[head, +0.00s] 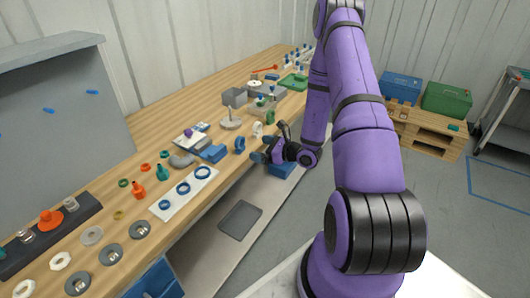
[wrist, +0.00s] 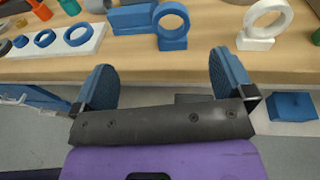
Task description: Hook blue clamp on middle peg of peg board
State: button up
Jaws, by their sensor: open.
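The peg board (head: 70,70) is a grey upright panel at the left of the head view. It carries a row of blue pegs, and the middle peg (head: 48,110) is bare. The blue clamp, a ring on a small block, stands upright near the table's front edge (head: 239,144). It also shows in the wrist view (wrist: 172,42), at the top centre. My gripper (wrist: 165,80) is open and empty. Its two blue fingers are spread apart off the front edge of the table, with the clamp beyond the gap and not touched.
A similar white ring clamp (wrist: 262,28) stands right of the blue one, and a green one (head: 271,117) farther along. A blue block (wrist: 131,18) lies left of it. A white tray with blue rings (head: 185,190) is farther left. Several small parts crowd the wooden table (head: 165,120).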

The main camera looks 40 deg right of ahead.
aim_at(242, 147)
jog(key=shift+m+h, duration=0.3)
jog(key=shift+m, duration=0.2)
jog(key=shift+d+f+x, duration=0.2)
jog(key=shift+f+x, duration=0.1)
jog(key=shift+x, duration=1.3)
jog(key=shift+d+f+x, duration=0.2)
jog(key=shift+f+x, duration=0.1)
jog(key=shift+x, duration=1.3)
jog(key=shift+d+f+x, duration=0.15)
jog(key=shift+f+x, duration=0.15)
jog(key=shift+x, duration=1.25)
jog(key=shift+w, duration=0.1)
jog(key=c, duration=1.3)
jog(key=shift+r, duration=0.1)
jog(key=shift+c, duration=0.2)
jog(key=shift+r, duration=2.9)
